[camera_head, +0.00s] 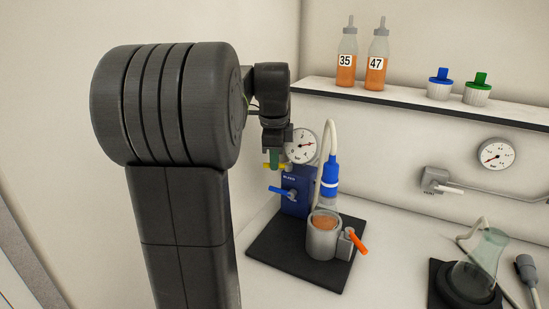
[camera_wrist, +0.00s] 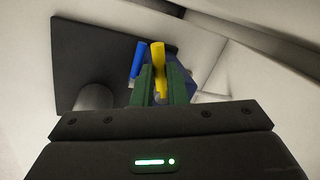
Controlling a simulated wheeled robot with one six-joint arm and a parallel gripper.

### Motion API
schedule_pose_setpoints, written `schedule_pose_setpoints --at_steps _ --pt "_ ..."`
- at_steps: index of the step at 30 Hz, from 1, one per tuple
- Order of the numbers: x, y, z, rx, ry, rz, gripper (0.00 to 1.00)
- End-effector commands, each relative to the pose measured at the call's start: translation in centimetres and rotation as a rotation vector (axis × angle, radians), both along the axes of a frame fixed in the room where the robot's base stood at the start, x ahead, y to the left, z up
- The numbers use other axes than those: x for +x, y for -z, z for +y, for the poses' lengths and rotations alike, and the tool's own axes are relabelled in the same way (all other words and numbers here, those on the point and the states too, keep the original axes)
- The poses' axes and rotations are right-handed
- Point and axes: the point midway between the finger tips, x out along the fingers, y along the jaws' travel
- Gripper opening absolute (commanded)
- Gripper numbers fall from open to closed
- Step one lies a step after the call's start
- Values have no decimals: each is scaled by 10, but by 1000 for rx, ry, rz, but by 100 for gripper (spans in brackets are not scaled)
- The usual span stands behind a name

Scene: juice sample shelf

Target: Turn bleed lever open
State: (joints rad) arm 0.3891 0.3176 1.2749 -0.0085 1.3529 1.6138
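A blue block (camera_head: 299,203) with small, unreadable lettering stands on a black mat, with a round gauge (camera_head: 302,146) above it. A yellow lever (camera_head: 266,166) sticks out to the left near its top, and a blue lever (camera_head: 281,191) lower down. I cannot read which one is the bleed lever. My gripper (camera_head: 275,160) points down at the yellow lever. In the wrist view its green fingers (camera_wrist: 161,80) stand close on either side of the yellow lever (camera_wrist: 158,54). I cannot tell whether they touch it. The blue lever (camera_wrist: 137,58) is just left of the fingers.
A grey cup (camera_head: 321,242) of orange liquid with an orange lever (camera_head: 358,243) stands on the black mat (camera_head: 265,256). A blue-collared probe (camera_head: 330,172) hangs above it. A flask (camera_head: 484,258) stands right. The shelf (camera_head: 410,102) holds bottles 35 (camera_head: 346,66) and 47 (camera_head: 376,68).

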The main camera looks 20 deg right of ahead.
Motion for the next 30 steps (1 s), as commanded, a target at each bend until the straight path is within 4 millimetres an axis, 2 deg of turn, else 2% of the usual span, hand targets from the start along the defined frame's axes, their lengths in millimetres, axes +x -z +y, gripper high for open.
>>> schedule_pose_setpoints --at_steps 8,14,30 --pt "-1 -1 0 0 -22 0 0" --pt "-4 -3 1 2 -110 0 0" --pt "-20 -4 0 2 -554 -1 0"
